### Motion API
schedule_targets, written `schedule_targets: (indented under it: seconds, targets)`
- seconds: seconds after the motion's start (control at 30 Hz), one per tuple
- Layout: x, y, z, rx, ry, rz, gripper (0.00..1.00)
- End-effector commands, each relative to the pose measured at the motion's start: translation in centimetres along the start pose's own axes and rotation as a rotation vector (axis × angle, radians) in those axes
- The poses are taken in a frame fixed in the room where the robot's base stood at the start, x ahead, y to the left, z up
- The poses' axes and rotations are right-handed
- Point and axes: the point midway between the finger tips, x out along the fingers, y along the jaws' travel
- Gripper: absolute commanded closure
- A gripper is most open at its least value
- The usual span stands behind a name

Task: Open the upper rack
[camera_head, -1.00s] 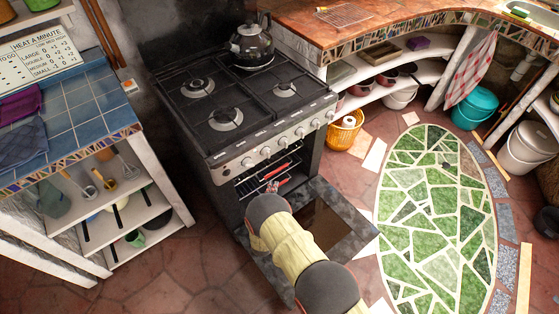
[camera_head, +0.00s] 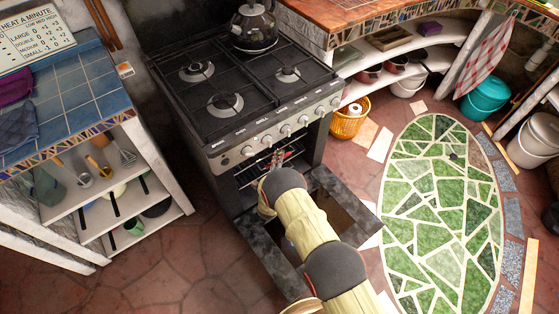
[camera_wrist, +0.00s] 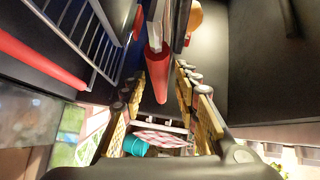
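The stove's oven (camera_head: 245,150) stands with its door (camera_head: 345,200) folded down. A wire rack (camera_head: 250,175) shows inside the opening, partly hidden by my arm. My gripper (camera_head: 277,158) is at the oven mouth, just below the knobs. In the wrist view, my gripper (camera_wrist: 160,105) has its yellow-padded fingers spread apart. A red bar (camera_wrist: 160,78) shows end-on between them; I cannot tell whether they touch it. A wire rack (camera_wrist: 85,30) and another red bar (camera_wrist: 45,68) are at upper left. I cannot tell for sure which rack is the upper one.
A kettle (camera_head: 254,27) stands on the stove top. A blue-tiled counter with shelves (camera_head: 75,95) is on the left. An orange basket (camera_head: 350,118) stands right of the oven. Green mosaic floor (camera_head: 435,210) is clear on the right.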

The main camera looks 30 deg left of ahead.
Motion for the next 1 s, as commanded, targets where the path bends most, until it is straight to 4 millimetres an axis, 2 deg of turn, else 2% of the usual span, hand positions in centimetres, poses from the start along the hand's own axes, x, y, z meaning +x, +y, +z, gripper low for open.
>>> schedule_targets:
  seconds: [0.17, 0.7, 1.0]
  targets:
    - [-0.02, 0.0, -0.02, 0.0, 0.0, 0.0, 0.69]
    - [-0.06, 0.05, -0.03, -0.001, 0.0, 0.001, 1.0]
    - [-0.08, 0.1, -0.04, -0.001, 0.0, 0.002, 1.0]
